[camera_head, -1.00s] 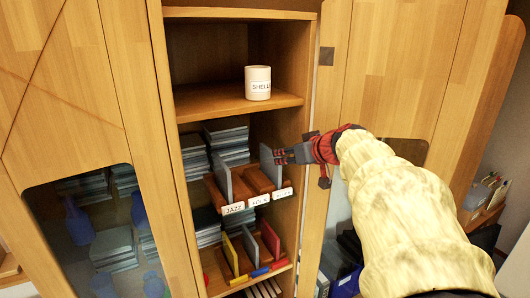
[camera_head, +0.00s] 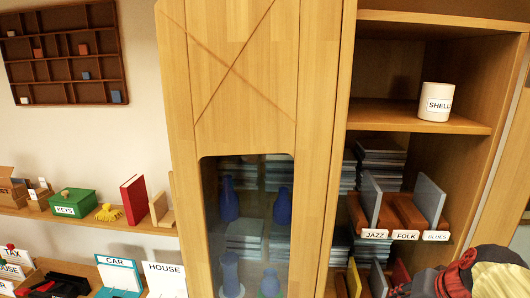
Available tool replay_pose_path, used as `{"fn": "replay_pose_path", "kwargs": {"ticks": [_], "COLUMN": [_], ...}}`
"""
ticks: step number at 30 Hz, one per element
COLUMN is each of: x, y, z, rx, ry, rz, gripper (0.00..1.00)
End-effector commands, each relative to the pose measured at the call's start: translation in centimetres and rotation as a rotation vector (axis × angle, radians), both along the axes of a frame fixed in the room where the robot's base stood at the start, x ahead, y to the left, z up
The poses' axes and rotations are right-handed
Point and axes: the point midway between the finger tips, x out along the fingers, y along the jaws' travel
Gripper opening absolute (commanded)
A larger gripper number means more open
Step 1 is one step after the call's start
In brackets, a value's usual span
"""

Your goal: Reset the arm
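My gripper (camera_head: 402,291) shows only in part at the lower right edge of the head view, dark with red parts. It is in front of the lower shelf of the open cabinet, below the wooden record holder. Its fingers are too small and cut off to tell open from shut. My arm's pale yellow sleeve is at the bottom right corner.
The open cabinet holds a white cup labelled SHELL (camera_head: 436,101) and a wooden holder labelled JAZZ, FOLK, BLUES (camera_head: 405,219). A closed glass door (camera_head: 252,235) is in the middle. At left are a green KEYS box (camera_head: 72,203), a red book (camera_head: 134,200) and a wall rack (camera_head: 62,56).

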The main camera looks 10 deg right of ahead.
Motion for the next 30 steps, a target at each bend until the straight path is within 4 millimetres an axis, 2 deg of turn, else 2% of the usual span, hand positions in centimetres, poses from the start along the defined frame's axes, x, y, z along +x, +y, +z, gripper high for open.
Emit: {"fn": "replay_pose_path", "kwargs": {"ticks": [1, 3, 9, 12, 15, 19, 23, 30], "x": [-1.3, -3.1, -7.1, -8.1, -8.4, -8.3, -8.3, -8.2], "y": [2.5, 5.0, 10.3, 12.6, 14.8, 16.7, 17.5, 17.6], "z": [-3.2, -5.9, -12.2, -14.5, -15.6, -15.9, -16.2, -16.0], "rx": [-0.016, -0.043, -0.161, -0.214, -0.232, -0.243, -0.244, -0.243], "ry": [0.034, 0.078, 0.130, 0.116, 0.079, 0.044, 0.038, 0.038], "rz": [0.037, 0.078, 0.260, 0.370, 0.451, 0.518, 0.547, 0.548], "gripper": [0.33, 0.33, 0.33, 0.33, 0.33, 0.33, 0.33, 0.33]}}
